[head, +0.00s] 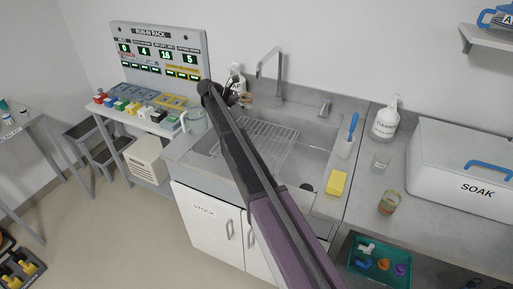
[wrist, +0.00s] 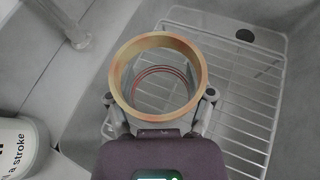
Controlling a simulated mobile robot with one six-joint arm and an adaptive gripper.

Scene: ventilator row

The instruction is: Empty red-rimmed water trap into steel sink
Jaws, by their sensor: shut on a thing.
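My gripper (wrist: 160,98) is shut around a round, see-through cup with a tan-orange rim and red rings lower down, apparently the water trap (wrist: 158,41). In the wrist view I look into its open top, and rack wires show through it. I cannot tell whether water is inside. The trap is above the steel sink (wrist: 85,95), over the left part of the wire rack. In the head view my gripper (head: 238,97) is at the sink's back left, and my arm hides part of the basin (head: 318,160). The trap is small and partly hidden there.
The wire rack (head: 270,140) lies in the sink. The tap (head: 278,62) rises behind. A yellow sponge (head: 337,183) lies at the right.

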